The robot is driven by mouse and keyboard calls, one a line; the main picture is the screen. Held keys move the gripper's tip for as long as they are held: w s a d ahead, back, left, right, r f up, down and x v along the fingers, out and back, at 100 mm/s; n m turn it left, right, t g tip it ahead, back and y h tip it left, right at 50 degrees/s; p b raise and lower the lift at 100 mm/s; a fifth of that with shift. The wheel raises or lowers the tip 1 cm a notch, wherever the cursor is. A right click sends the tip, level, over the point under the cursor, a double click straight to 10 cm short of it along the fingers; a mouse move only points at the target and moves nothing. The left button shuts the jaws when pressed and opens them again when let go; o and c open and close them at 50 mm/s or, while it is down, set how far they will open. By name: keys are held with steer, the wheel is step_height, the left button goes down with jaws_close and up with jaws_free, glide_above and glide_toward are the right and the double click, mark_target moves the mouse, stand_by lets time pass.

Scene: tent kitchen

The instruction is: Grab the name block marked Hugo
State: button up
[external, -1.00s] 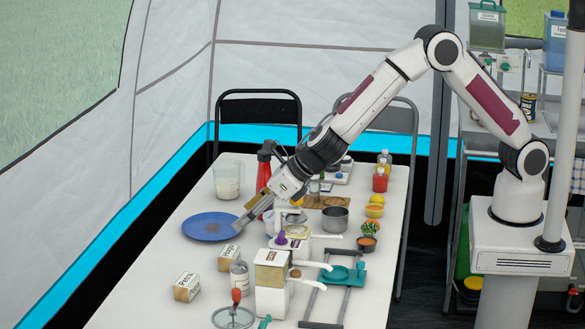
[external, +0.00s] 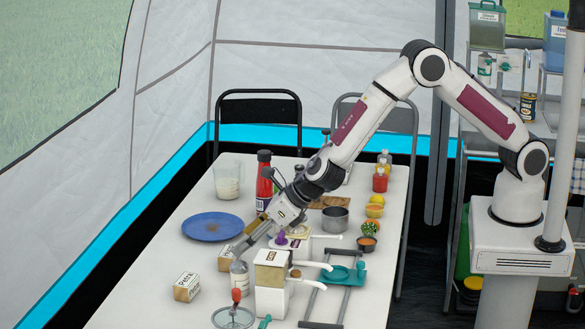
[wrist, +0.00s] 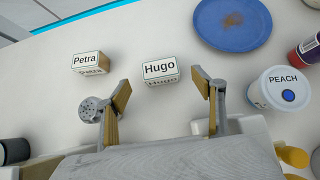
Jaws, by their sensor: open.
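The Hugo block (wrist: 160,71), a small wooden block with a white face marked "Hugo", lies on the table ahead of my fingers in the wrist view, centred between them. My gripper (wrist: 161,88) is open and empty, and the block looks just beyond its fingertips. In the external view my gripper (external: 236,249) is low over the table and partly covers the Hugo block (external: 225,259). The similar Petra block (wrist: 88,64) stands to its left in the wrist view; it also shows in the external view (external: 187,287).
A shaker with a perforated top (wrist: 91,109) is close beside my left finger. A white PEACH container (wrist: 283,90) is to the right. A blue plate (wrist: 234,22) lies beyond. A white grinder-like box (external: 271,280) and other items crowd the table's right side.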

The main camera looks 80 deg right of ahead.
mark_target(229, 251)
steer(key=shift+x, duration=0.9)
steer(key=shift+f, duration=0.1)
steer(key=shift+x, duration=2.45)
steer(key=shift+c, duration=0.4)
steer(key=c, duration=1.1)
